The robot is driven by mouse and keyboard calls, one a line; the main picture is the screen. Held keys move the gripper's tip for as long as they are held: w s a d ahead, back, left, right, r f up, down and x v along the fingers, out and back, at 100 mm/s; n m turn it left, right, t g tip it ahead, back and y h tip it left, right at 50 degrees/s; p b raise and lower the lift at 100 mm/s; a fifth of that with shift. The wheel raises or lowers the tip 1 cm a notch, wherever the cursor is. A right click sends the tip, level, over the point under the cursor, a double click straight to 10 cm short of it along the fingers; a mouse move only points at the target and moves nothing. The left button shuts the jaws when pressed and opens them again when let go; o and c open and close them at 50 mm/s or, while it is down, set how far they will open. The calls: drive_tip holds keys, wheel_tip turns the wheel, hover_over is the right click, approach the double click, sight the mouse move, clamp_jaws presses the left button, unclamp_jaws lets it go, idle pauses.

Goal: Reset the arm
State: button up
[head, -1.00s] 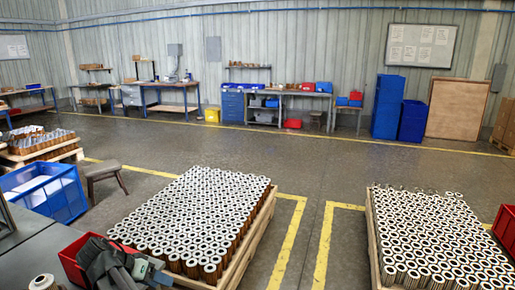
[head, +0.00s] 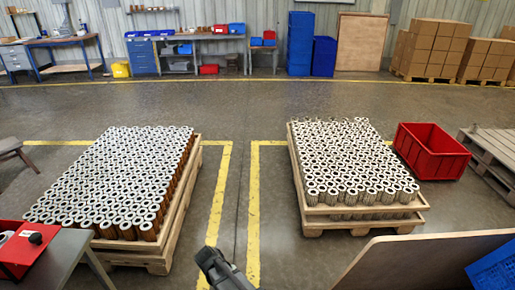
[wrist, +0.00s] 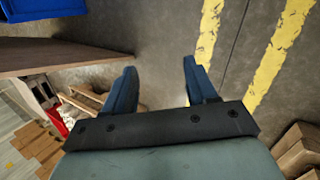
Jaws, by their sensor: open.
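My gripper (wrist: 160,85) shows in the wrist view with its two dark blue fingers spread apart. Nothing is between them, and bare grey floor shows beyond. In the head view the dark end of my arm (head: 220,268) shows at the bottom middle, over the floor by the yellow lines. The fingertips cannot be made out there. Filter cartridges (head: 120,175) stand in dense rows on a wooden pallet at left. More cartridges (head: 350,160) stand on a second pallet at right. My gripper is apart from both groups.
A red crate (head: 432,152) stands on the floor right of the right pallet. A red bin (head: 25,255) sits at lower left. A wooden panel edge (head: 400,250) and a blue bin (head: 492,268) are at lower right. The floor between the pallets is clear.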

drive_tip(key=s+d+f+g+y, duration=0.1)
drive_tip(key=s+d+f+g, duration=0.1)
drive_tip(key=s+d+f, duration=0.55)
drive_tip(key=s+d+f+g+y, duration=0.1)
drive_tip(key=s+d+f+g, duration=0.2)
drive_tip(key=d, duration=0.7)
drive_tip(key=s+d+f+m+y, duration=0.1)
drive_tip(key=s+d+f, duration=0.1)
drive_tip(key=s, duration=0.6)
drive_tip(key=s+d+f+m+y, duration=0.1)
drive_tip(key=s+d+f+y, duration=0.1)
drive_tip(key=s+d, duration=0.3)
drive_tip(key=s, duration=0.3)
drive_tip(key=shift+s+g+y, duration=0.3)
drive_tip(key=shift+s+g, duration=0.05)
drive_tip(key=shift+g, duration=0.05)
